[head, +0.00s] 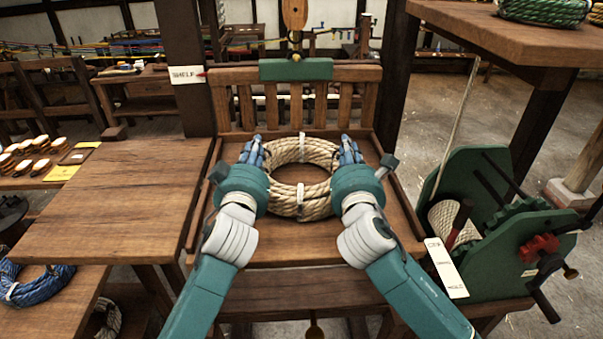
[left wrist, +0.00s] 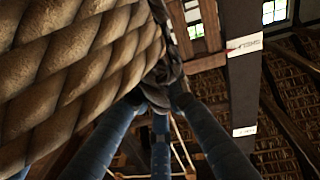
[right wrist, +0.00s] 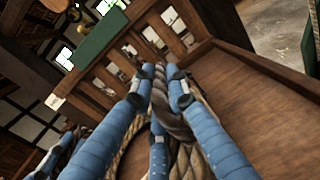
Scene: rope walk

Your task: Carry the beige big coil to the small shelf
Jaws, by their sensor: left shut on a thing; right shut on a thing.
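The beige big coil (head: 285,203) is a thick ring of rope bound with white ties. In the head view it is in the middle, between my two grippers, in front of a slatted wooden back. My left gripper (head: 254,150) is shut on its left side and my right gripper (head: 349,149) on its right side. The coil's rope (left wrist: 80,75) fills the upper left of the left wrist view. In the right wrist view, blue fingers close around the rope. A white sign reading SHELF (head: 187,75) is on a dark post; which surface it marks is unclear.
A bare wooden tabletop (head: 120,200) is at the left, with a blue coil (head: 38,285) below it. A green cranked machine (head: 490,220) stands at the right. A raised wooden top (head: 500,35) holds a green coil (head: 545,10). The wooden tray (head: 300,250) lies below the coil.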

